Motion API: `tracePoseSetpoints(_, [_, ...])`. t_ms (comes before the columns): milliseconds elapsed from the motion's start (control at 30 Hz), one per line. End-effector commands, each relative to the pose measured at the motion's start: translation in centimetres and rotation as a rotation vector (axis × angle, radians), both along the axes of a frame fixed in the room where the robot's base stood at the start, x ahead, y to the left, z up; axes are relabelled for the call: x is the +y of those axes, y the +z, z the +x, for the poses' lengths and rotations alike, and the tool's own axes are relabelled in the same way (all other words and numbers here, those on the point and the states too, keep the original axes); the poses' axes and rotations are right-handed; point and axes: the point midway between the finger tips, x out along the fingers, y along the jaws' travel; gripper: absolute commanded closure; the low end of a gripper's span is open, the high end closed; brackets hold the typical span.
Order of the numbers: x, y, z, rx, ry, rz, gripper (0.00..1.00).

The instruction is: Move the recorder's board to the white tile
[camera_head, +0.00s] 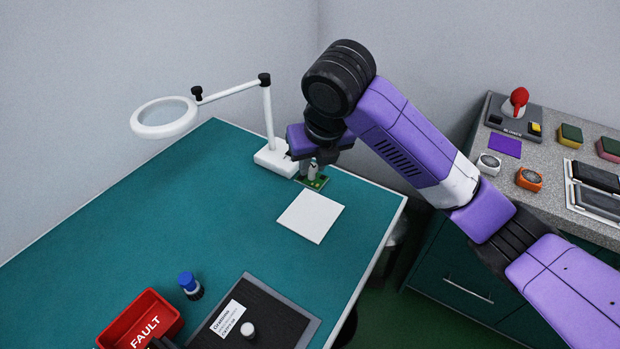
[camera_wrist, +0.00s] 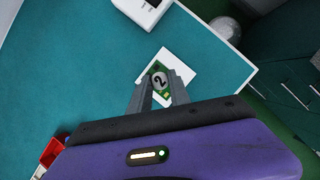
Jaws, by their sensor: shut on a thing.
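My gripper (camera_head: 312,166) is shut on the recorder's board (camera_head: 317,183), a small green circuit board with a pale upright post. In the wrist view the jaws (camera_wrist: 160,82) close on the post, whose round top carries a "2", and green board (camera_wrist: 154,96) shows around it. The white tile (camera_head: 311,216) lies bare on the teal bench. In the head view the board appears just beyond the tile's far edge. In the wrist view the board overlaps the tile (camera_wrist: 181,63), which it partly hides. The exact height of the board is unclear.
A magnifier lamp (camera_head: 165,117) stands close behind my gripper, its white base (camera_head: 273,158) on the bench. A red FAULT bin (camera_head: 143,318), blue-capped bottle (camera_head: 190,285) and dark tray (camera_head: 310,331) are at the front. A cluttered grey counter (camera_head: 545,206) stands at the right.

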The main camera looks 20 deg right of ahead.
Motion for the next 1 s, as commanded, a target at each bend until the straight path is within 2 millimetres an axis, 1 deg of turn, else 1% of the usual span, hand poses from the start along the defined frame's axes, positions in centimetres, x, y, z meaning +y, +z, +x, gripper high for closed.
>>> tracePoseSetpoints(33, [0.0, -1.2, 0.0, 0.0, 0.0, 0.0, 1.0])
tracePoseSetpoints(100, [0.0, -1.8, 0.0, 0.0, 0.0, 0.0, 1.0])
tracePoseSetpoints(367, [0.0, -2.5, 0.0, 0.0, 0.0, 0.0, 1.0])
tracePoseSetpoints(567, [0.0, -3.8, 0.0, 0.0, 0.0, 0.0, 1.0])
tracePoseSetpoints(1000, [0.0, -8.6, 0.0, 0.001, -0.001, 0.0, 1.0])
